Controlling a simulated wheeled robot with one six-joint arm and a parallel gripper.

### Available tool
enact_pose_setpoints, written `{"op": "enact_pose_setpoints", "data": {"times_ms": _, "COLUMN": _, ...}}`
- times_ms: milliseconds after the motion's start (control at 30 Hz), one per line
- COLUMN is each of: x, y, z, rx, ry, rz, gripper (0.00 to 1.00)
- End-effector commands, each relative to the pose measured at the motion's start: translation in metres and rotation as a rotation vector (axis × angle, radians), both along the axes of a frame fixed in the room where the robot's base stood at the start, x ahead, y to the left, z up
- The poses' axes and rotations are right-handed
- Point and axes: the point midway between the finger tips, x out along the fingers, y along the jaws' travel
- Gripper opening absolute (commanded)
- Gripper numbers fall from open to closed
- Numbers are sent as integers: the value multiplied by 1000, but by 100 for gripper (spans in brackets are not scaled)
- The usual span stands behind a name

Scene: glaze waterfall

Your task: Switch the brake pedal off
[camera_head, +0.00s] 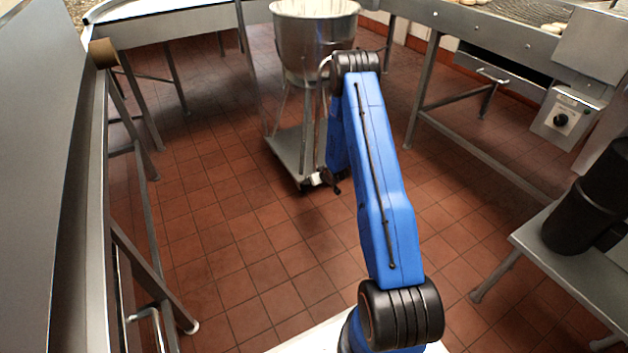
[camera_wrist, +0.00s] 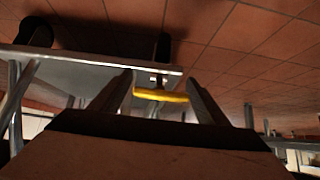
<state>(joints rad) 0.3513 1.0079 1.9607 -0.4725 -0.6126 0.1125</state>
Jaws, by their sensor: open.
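A yellow bar, which looks like the brake pedal (camera_wrist: 160,95), shows in the wrist view on a small metal bracket below the edge of a flat trolley base (camera_wrist: 90,65). The open fingers of my gripper (camera_wrist: 158,88) stand left and right of the pedal in that picture, with gaps on both sides. I cannot tell how deep it sits between them. In the head view, the trolley base (camera_head: 288,160) carries a steel bowl (camera_head: 312,38), and my blue arm reaches down to its front corner.
A steel conveyor frame (camera_head: 95,200) runs along the left. Another steel counter with a control box (camera_head: 560,115) is at the right, and a low metal bench (camera_head: 575,265) holds a black cylinder (camera_head: 580,215). The red tiled floor (camera_head: 240,250) between is clear.

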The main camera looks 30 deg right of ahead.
Motion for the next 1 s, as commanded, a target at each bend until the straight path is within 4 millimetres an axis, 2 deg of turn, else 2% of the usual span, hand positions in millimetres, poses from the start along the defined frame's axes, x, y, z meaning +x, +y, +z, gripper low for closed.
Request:
{"op": "enact_pose_setpoints", "data": {"times_ms": 700, "x": -89, "y": -4, "z": 93, "rx": -1, "ry": -1, "rz": -2, "gripper": 69}}
{"op": "enact_pose_setpoints", "data": {"times_ms": 1000, "x": -112, "y": -4, "z": 116, "rx": 0, "ry": -1, "rz": 0, "gripper": 69}}
